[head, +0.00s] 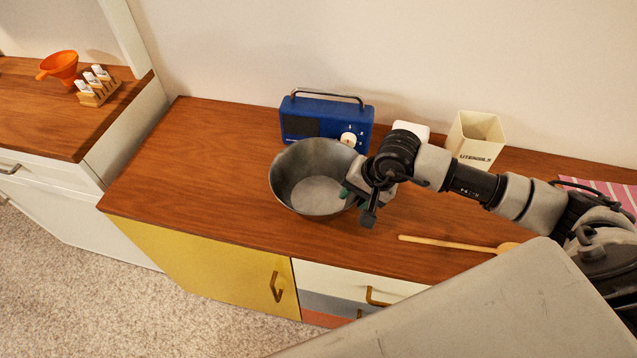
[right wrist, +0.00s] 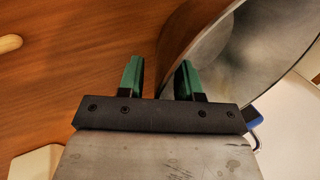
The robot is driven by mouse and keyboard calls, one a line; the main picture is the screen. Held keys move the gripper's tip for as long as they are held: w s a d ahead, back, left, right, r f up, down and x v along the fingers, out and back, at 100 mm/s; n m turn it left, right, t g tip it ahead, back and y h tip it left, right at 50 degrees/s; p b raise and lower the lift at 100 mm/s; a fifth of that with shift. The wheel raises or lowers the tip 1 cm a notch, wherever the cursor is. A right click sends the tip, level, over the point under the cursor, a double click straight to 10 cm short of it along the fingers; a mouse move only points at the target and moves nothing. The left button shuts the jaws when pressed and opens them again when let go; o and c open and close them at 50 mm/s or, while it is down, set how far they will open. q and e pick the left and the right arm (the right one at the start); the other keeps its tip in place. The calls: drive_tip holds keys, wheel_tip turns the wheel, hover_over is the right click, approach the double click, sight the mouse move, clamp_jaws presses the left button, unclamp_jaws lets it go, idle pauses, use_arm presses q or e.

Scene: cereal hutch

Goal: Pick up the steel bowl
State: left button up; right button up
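The steel bowl (head: 318,185) stands upright on the wooden counter, in front of a blue radio. It also shows large at the upper right of the right wrist view (right wrist: 255,50). My right gripper (head: 352,194) is at the bowl's right side, by the rim. In the right wrist view its two green fingers (right wrist: 160,78) are apart, with a gap between them. The right-hand finger overlaps the bowl's edge in that view. I cannot tell whether the fingers touch the bowl wall. My left gripper is not in view.
The blue radio (head: 325,121) stands close behind the bowl. A cream utensils holder (head: 476,139) and a white object (head: 411,130) stand behind my right arm. A wooden spoon (head: 450,243) lies at the front right. The counter (head: 190,165) left of the bowl is clear.

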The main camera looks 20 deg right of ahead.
drive_tip(key=shift+w+a+f, duration=0.1)
drive_tip(key=shift+w+f, duration=0.05)
drive_tip(key=shift+f, duration=0.1)
clamp_jaws()
drive_tip(key=shift+r, duration=0.15)
